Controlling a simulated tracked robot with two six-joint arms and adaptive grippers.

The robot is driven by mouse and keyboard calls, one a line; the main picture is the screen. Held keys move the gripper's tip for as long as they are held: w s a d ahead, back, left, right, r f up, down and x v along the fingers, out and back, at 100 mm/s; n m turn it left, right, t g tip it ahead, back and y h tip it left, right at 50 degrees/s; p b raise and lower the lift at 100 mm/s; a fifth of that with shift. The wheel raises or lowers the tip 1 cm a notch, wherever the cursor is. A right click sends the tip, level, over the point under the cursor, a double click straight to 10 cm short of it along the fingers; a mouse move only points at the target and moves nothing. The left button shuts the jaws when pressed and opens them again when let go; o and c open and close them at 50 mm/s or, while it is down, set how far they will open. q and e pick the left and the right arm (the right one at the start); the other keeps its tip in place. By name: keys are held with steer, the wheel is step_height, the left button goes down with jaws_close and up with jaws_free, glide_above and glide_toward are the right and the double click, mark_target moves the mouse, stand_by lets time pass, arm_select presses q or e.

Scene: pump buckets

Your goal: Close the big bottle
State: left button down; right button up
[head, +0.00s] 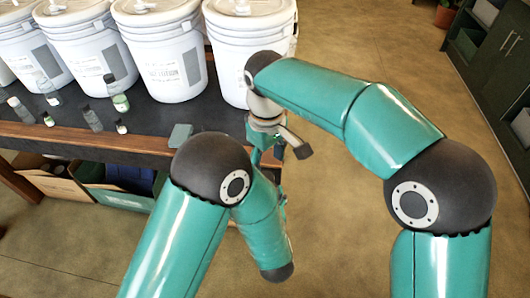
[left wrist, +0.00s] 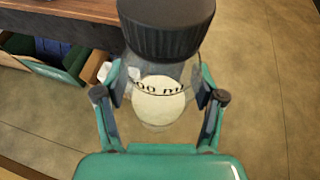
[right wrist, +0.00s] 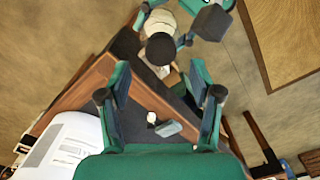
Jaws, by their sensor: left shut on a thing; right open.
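A clear bottle (left wrist: 160,105) with "00 ml" lettering and whitish contents is between the fingers of my left gripper (left wrist: 160,82), which is shut on it. A wide black ribbed cap (left wrist: 166,30) sits at the bottle's top; I cannot tell if it is tight. In the right wrist view the black cap (right wrist: 160,48) shows beyond the fingers of my right gripper (right wrist: 159,74), which is open and empty. The left gripper's fingers are beside the bottle there. In the head view my arms hide the bottle and most of both grippers.
A dark table (head: 140,125) with a wooden edge holds several white buckets (head: 165,60). Small bottles (head: 90,118) stand and lie at its left. A grey-green block (head: 180,135) lies near its front corner. Boxes (head: 60,185) are below. Open floor lies right of the table.

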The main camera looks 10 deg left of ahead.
steer(key=shift+r+n, duration=0.45)
steer(key=shift+n, duration=0.65)
steer(key=shift+w+a+r+n, duration=0.1)
steer(key=shift+a+r+n, duration=0.15)
steer(key=shift+r, duration=0.25)
steer(key=shift+f, duration=4.05)
steer(key=c, duration=1.2)
